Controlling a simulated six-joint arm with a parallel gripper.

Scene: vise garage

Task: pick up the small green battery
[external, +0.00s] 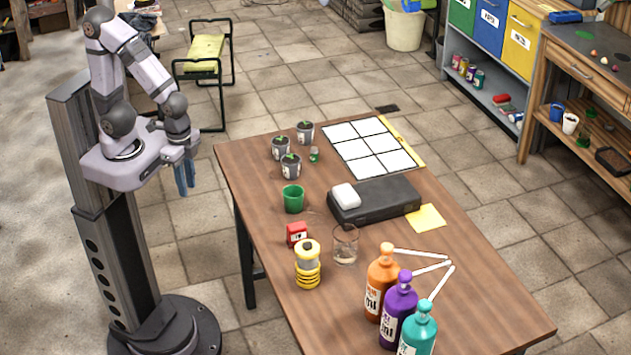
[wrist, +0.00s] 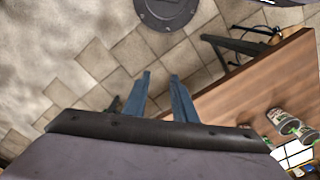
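The small green battery (external: 314,154) stands upright on the wooden table (external: 235,158), close to several small potted plants, in the external view. I cannot pick it out with certainty in the wrist view. My gripper (external: 185,178) hangs off the table's left side, fingers pointing down, well apart from the battery. In the wrist view my gripper (wrist: 159,84) shows two blue fingers with a clear gap, nothing between them, and floor tiles below.
Grey pots (external: 291,165) crowd the battery's left side. A white grid sheet (external: 368,148) lies to its right. A green cup (external: 293,198) and a black case (external: 385,200) stand nearer the camera. Bottles (external: 398,310) fill the near end. The table's left edge lies between my gripper and the pots.

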